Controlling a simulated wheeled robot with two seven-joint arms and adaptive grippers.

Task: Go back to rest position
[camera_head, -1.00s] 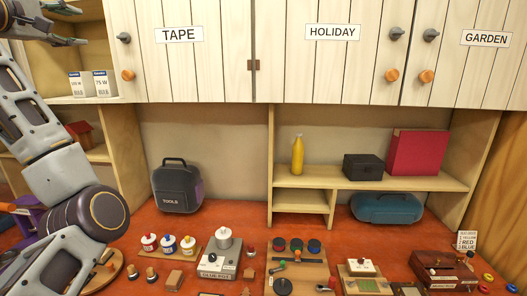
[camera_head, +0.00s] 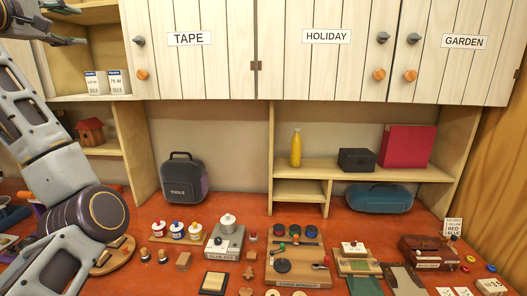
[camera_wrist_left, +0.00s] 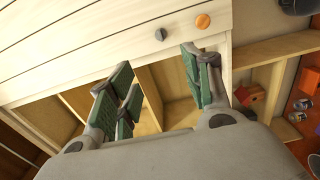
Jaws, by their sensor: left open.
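My left gripper (camera_head: 62,24) is at the upper left of the head view, in front of the open shelf left of the TAPE cabinet. In the left wrist view its green-padded fingers (camera_wrist_left: 165,88) stand apart with nothing between them. Behind them are the pale cabinet front and wooden shelf compartments. My left arm runs down the left edge of the head view. My right gripper does not show in either view.
Overhead cabinet doors (camera_head: 200,70) are shut. Two bulb boxes (camera_head: 107,83) stand on the left shelf near my gripper, above a small birdhouse (camera_head: 90,131). A tools case (camera_head: 182,178) and several small items crowd the red bench (camera_head: 225,207).

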